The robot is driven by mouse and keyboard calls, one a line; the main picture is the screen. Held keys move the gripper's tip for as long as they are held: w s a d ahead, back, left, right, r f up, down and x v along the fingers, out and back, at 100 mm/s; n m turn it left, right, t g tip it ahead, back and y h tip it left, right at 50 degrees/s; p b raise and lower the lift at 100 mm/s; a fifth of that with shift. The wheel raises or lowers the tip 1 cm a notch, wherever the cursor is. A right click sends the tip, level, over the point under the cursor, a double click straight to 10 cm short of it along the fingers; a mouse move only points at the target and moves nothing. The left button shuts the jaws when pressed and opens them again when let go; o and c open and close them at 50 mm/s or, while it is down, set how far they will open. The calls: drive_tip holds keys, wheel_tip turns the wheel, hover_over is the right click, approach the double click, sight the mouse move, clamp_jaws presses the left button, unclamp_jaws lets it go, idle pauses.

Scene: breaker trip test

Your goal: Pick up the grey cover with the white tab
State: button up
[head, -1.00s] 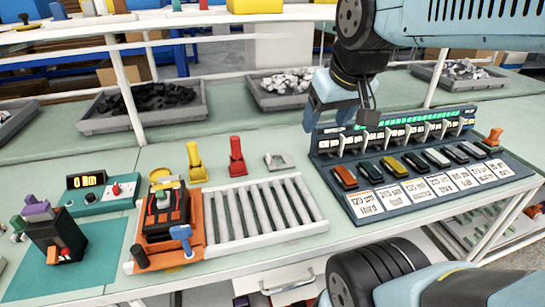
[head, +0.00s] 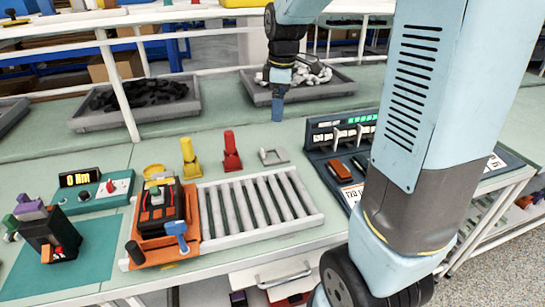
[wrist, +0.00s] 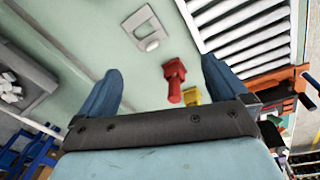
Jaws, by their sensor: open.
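The grey cover (head: 273,156) lies flat on the green bench, right of the red stamp-shaped piece and behind the roller tray. My gripper (head: 277,108) hangs above the bench, behind the cover in the head view. In the wrist view my gripper (wrist: 161,68) has its fingers wide apart and nothing held, with the cover beyond the fingertips.
Red (head: 231,152) and yellow (head: 190,158) upright pieces stand left of the cover. The roller tray (head: 262,205) is in front. The breaker rack (head: 325,150) stands to the right, partly hidden by my arm. A tray of pale lumps (head: 340,82) is behind.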

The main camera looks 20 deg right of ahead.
sight(270, 150)
drive_tip(key=w+f+n+g, duration=0.1)
drive_tip(key=w+f+n, duration=0.4)
drive_tip(key=w+f, duration=0.2)
drive_tip(key=f, duration=1.4)
drive_tip(key=shift+a, duration=0.3)
drive_tip(key=shift+c, duration=0.3)
drive_tip(key=c, duration=0.7)
drive_tip(key=shift+r, duration=0.1)
